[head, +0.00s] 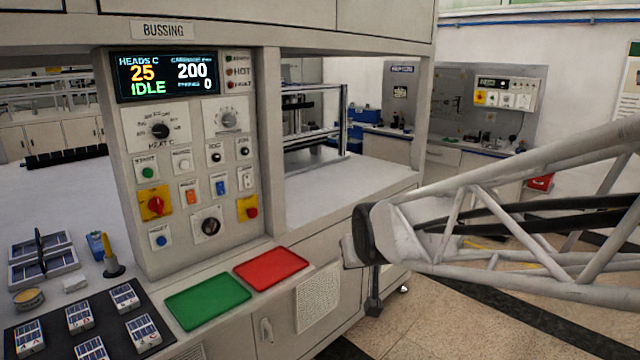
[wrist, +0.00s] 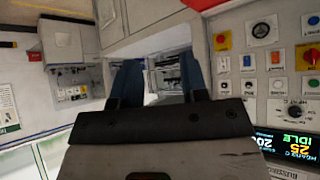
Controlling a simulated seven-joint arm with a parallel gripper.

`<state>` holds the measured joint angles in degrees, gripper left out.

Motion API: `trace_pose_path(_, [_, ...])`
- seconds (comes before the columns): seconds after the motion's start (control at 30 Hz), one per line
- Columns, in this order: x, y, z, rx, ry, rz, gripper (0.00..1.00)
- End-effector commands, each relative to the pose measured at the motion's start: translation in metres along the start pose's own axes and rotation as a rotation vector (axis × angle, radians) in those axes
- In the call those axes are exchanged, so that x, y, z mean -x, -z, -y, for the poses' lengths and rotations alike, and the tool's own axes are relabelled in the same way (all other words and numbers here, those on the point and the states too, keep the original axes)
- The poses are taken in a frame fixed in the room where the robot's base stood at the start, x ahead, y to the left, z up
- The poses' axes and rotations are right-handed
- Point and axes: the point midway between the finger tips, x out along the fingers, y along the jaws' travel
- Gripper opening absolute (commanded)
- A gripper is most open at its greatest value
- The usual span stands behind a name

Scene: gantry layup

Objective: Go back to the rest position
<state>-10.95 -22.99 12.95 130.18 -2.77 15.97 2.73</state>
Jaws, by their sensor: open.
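My gripper (wrist: 162,70) shows in the wrist view with two dark blue fingers standing apart and nothing between them. It points past the console toward the open bay of the bussing machine, and that view is turned over. In the head view my pale lattice arm reaches in from the right, in front of the machine's lower cabinet. I cannot make out the fingers there. The control panel (head: 188,245) stands left of my arm, and its screen (head: 167,75) reads IDLE, 25 and 200.
A green tray (head: 207,300) and a red tray (head: 271,267) lie on the front ledge. A dark mat (head: 50,332) with several small solar cells, a yellow-handled tool (head: 110,256) and a round tin (head: 28,298) are at lower left. Open floor (head: 440,318) lies below my arm.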

Motion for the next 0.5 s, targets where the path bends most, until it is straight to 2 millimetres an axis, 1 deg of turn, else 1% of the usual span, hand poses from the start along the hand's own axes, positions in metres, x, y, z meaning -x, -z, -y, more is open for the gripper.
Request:
trace_pose_path(0.03, [0.014, -0.016, -0.011, -0.016, -0.015, 0.039, 0.40])
trace_pose_path(0.07, [0.022, -0.026, -0.016, -0.024, -0.022, 0.066, 0.40])
trace_pose_path(0.2, [0.058, -0.076, -0.037, -0.065, -0.054, 0.196, 0.40])
trace_pose_path(0.4, [0.107, -0.147, -0.055, -0.125, -0.083, 0.374, 0.40])
trace_pose_path(0.5, [0.126, -0.174, -0.058, -0.150, -0.090, 0.443, 0.40])
